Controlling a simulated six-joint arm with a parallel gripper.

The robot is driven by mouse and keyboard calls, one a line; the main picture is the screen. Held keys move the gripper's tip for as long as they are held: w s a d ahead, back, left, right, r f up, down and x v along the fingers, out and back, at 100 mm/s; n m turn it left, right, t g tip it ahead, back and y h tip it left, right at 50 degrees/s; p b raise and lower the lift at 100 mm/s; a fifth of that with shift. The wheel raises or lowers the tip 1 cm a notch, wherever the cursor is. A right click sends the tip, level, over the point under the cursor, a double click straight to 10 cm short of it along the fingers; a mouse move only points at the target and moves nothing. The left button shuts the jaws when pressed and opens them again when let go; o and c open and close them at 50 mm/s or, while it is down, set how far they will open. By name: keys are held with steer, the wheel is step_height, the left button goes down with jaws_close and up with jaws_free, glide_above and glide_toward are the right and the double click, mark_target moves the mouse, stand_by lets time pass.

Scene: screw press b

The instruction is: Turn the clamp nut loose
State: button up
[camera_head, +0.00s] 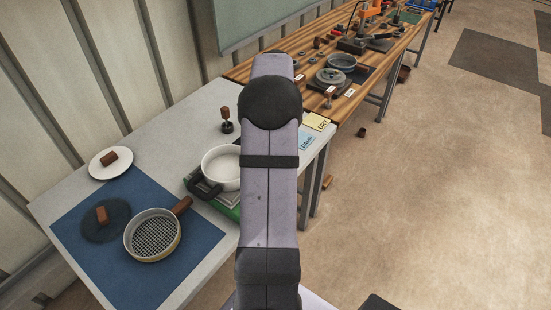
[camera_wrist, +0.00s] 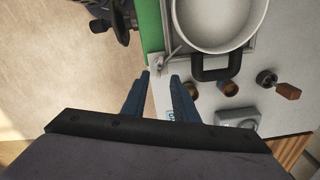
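My gripper (camera_wrist: 161,77) shows in the wrist view as two blue fingers, spread apart, with nothing seen between them. In the head view it is hidden by my arm. Just beyond the fingertips is a small metal fitting (camera_wrist: 167,42) at the edge of a green base (camera_wrist: 151,28). A white round pan (camera_wrist: 217,47) stands beside this fitting, with a black U-shaped handle (camera_wrist: 218,74) in front. The pan (camera_head: 217,168) and handle (camera_head: 203,188) also show left of my arm in the head view. I cannot tell for certain which part is the clamp nut.
Two brown cups (camera_wrist: 192,90) (camera_wrist: 228,88), a brown-handled tool (camera_wrist: 287,91) and a grey block (camera_wrist: 237,118) lie near the right finger. A sieve (camera_head: 153,236) rests on a blue mat (camera_head: 125,278). A wooden bench (camera_head: 318,45) with tools stands beyond.

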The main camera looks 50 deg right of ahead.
steer(key=shift+f+p, duration=1.15)
steer(key=shift+f, duration=2.45)
jaws_close()
